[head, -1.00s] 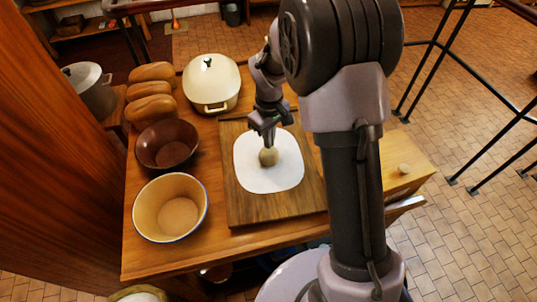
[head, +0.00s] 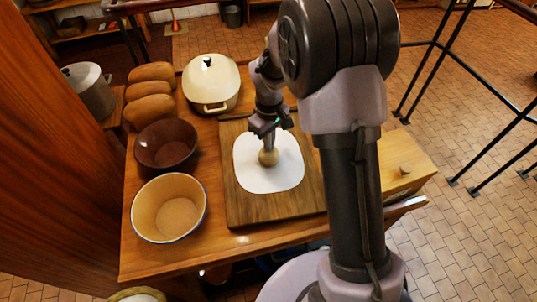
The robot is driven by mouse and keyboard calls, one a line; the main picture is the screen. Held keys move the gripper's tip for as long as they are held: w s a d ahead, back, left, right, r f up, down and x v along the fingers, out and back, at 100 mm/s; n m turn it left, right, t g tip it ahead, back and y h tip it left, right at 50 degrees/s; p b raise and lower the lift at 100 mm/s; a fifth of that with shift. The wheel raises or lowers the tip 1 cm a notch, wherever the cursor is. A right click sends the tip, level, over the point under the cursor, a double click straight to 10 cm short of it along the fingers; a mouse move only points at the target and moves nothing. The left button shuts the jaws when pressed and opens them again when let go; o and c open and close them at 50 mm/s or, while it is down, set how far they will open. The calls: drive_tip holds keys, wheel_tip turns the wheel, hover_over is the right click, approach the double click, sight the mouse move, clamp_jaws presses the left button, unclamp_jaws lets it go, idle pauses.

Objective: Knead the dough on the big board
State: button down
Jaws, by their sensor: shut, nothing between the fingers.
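The big wooden board (head: 240,208) lies on the wooden table. A white sheet with rounded corners (head: 283,176) lies flat on it. A small tan ball (head: 268,159), which looks like the dough, sits near the middle of the sheet. My gripper (head: 269,148) points down at the ball from above, with its fingers shut and nothing between them. The fingertips are at the top of the ball; whether they press on it I cannot tell. My arm hides the right part of the board.
A cream bowl (head: 169,208) and a brown bowl (head: 166,146) stand left of the board. Several loaves (head: 151,92) and a lidded cream pot (head: 211,84) are behind. A small round knob (head: 405,168) is on the table's right part.

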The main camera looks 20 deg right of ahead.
drive_tip(key=shift+s+f, duration=0.1)
drive_tip(key=shift+r+p, duration=0.75)
drive_tip(key=shift+r, duration=0.1)
drive_tip(key=shift+f, duration=0.15)
drive_tip(key=shift+f+b, duration=0.55)
drive_tip(key=shift+f, duration=0.05)
drive_tip(key=shift+f, duration=0.1)
idle(0.4)
drive_tip(key=shift+r+p, duration=0.7)
drive_tip(key=shift+r, duration=0.1)
